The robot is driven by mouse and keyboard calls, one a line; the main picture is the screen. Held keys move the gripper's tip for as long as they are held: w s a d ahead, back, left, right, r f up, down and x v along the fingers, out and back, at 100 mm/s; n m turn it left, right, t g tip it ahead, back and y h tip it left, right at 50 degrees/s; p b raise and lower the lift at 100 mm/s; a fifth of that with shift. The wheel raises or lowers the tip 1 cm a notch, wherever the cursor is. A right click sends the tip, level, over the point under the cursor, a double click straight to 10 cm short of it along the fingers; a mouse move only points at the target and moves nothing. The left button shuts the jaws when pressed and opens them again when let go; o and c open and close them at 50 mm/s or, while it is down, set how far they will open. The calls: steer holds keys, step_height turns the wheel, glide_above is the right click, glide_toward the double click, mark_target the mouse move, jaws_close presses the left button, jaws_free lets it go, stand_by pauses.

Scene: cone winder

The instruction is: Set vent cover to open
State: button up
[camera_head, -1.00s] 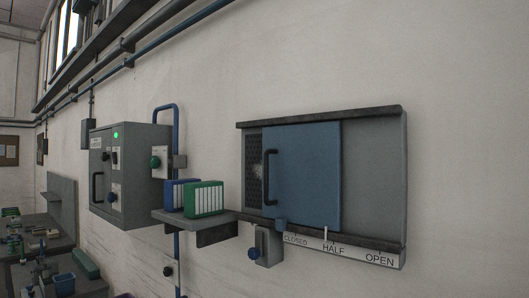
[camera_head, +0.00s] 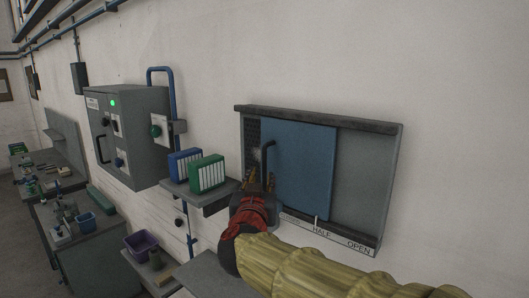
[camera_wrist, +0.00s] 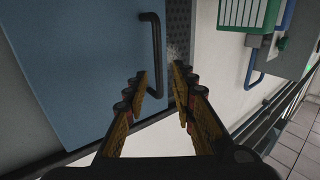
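The vent cover (camera_head: 300,165) is a blue sliding panel between dark rails on the wall. A strip below reads HALF and OPEN, and a white pointer mark (camera_head: 316,222) stands near HALF. A dark mesh (camera_head: 253,135) shows at the cover's left, and a grey bare plate (camera_head: 362,175) at its right. The cover's black bar handle (camera_wrist: 157,50) is at its left edge and also shows in the head view (camera_head: 264,158). My gripper (camera_wrist: 160,75) is open, its fingers around or just short of the handle's lower end. Contact cannot be told.
Left of the vent, a shelf (camera_head: 213,199) holds a blue box (camera_head: 184,163) and a green box (camera_head: 207,173). Further left is a grey control box (camera_head: 140,135) with a blue pipe (camera_head: 172,90). Benches with small items stand at lower left.

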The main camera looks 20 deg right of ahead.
mark_target(265, 168)
steer(key=x, duration=0.8)
steer(key=shift+s+d+p, duration=0.15)
steer(key=shift+d+p, duration=0.05)
steer(key=shift+p, duration=0.1)
steer(key=shift+c, duration=1.3)
steer(key=c, duration=0.4)
steer(key=shift+r, duration=0.1)
jaws_close()
